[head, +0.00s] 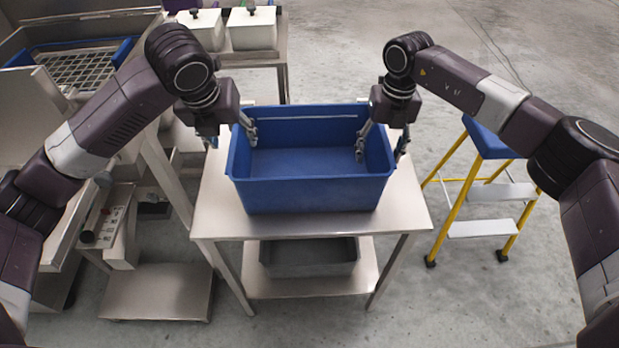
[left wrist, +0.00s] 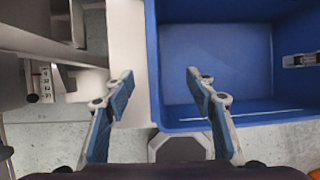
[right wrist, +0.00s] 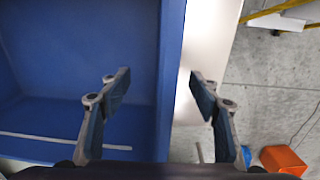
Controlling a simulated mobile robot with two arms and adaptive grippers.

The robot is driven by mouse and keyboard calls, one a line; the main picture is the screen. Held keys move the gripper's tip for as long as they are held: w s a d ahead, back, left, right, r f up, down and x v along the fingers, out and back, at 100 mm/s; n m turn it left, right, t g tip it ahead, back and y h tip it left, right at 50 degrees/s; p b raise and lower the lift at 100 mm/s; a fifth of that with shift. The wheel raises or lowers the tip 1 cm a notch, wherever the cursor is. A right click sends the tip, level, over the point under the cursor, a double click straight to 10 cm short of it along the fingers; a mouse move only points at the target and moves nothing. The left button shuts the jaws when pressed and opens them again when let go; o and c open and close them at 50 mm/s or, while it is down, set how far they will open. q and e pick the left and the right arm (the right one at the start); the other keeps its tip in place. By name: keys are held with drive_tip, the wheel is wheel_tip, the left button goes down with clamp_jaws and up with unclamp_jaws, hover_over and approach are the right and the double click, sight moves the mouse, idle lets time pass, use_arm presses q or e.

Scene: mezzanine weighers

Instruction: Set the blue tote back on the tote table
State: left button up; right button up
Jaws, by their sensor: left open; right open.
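The blue tote (head: 310,193) stands upright on the steel table (head: 408,215) in the middle of the head view, and it looks empty. My left gripper (head: 232,137) is open at the tote's left wall, with one finger inside and one outside; the left wrist view shows the left wall (left wrist: 152,70) between its fingers. My right gripper (head: 382,152) is open at the right wall, one finger on each side; the right wrist view shows that wall (right wrist: 170,70) between the fingertips. I cannot tell whether any finger touches the tote.
A grey tote (head: 308,262) sits on the table's lower shelf. A yellow step stool (head: 492,192) with a blue top stands at right. White lidded containers (head: 252,28) stand behind. Steel machinery (head: 85,65) fills the left. An orange object (right wrist: 282,160) lies on the floor.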

drive_tip(key=r, duration=1.2)
drive_tip(key=shift+d, duration=0.25)
